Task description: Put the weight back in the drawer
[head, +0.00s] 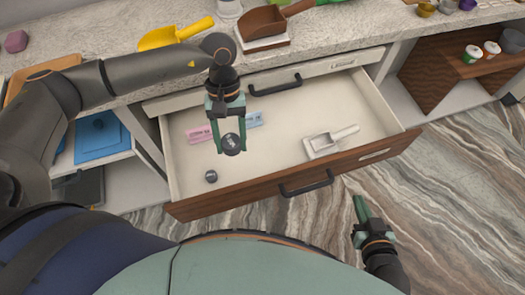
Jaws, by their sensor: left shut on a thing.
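My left gripper (231,138) points down over the open drawer (270,182), on its left side. It is shut on a dark round weight (233,146), held between its green fingertips. I cannot tell how high the weight is above the drawer floor. The drawer has a brown wooden front with a black handle (306,184). A smaller dark weight (211,176) sits in the drawer's front left part. My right gripper (361,208) is outside the drawer, in front of its right side above the floor; its finger opening cannot be made out.
The drawer also holds a pink block (199,135), a blue block (254,120) and a white scoop (336,140) on the right. The drawer's middle is clear.

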